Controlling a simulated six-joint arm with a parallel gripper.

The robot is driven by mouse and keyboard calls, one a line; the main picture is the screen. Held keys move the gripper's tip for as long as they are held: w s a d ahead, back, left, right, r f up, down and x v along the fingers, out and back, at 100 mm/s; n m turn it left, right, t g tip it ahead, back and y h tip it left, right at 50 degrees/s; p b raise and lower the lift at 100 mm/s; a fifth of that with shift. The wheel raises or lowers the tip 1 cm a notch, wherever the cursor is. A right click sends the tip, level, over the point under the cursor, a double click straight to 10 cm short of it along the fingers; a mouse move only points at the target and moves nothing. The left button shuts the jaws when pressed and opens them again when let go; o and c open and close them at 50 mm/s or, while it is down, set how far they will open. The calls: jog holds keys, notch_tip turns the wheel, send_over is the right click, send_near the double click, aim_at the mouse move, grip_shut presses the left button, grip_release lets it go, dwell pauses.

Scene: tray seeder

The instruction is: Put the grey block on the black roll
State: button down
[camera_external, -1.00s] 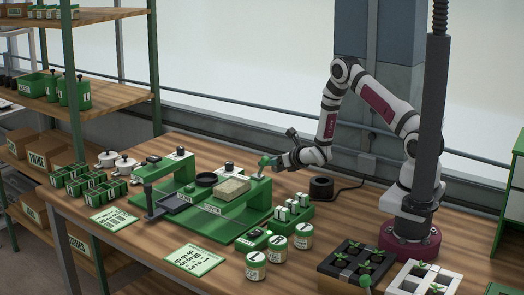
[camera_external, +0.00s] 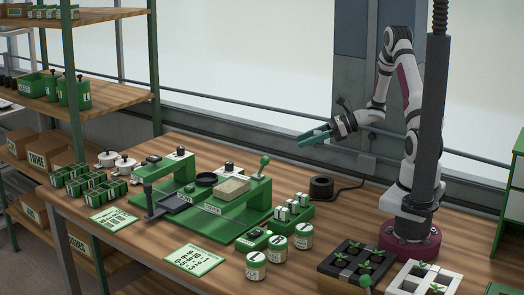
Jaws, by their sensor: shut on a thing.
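My gripper (camera_external: 305,140) is raised in the air above the back of the bench, its teal fingers pointing left. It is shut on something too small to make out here. The black roll (camera_external: 321,188) stands on the bench, below and a little right of the gripper, with a dark cable running from beside it. Its top looks bare, and the gripper is well apart from it. A pale greyish-beige block (camera_external: 233,187) sits in the green seeder; I cannot tell whether it is the grey block.
The green seeder (camera_external: 210,222) has a lever with a green knob (camera_external: 265,160). A green rack (camera_external: 291,212) and several labelled jars (camera_external: 278,247) stand in front of the roll. A black planter (camera_external: 330,268) is at the front right. Bench around the roll is mostly clear.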

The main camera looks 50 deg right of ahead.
aim_at(311, 181)
jog(key=s+f, duration=0.1)
jog(key=s+a+n+g+y, duration=0.1)
jog(key=shift+s+a+f, duration=0.1)
jog(key=shift+s+f, duration=0.25)
jog(key=shift+n, duration=0.3)
notch_tip(311, 181, down, 8)
jog(key=shift+f, duration=0.25)
jog(key=shift+f, duration=0.1)
jog(key=shift+c, duration=1.1)
grip_release()
jog(key=v, duration=0.7)
jog(key=shift+s+d, duration=0.1)
jog(key=shift+d, duration=0.15)
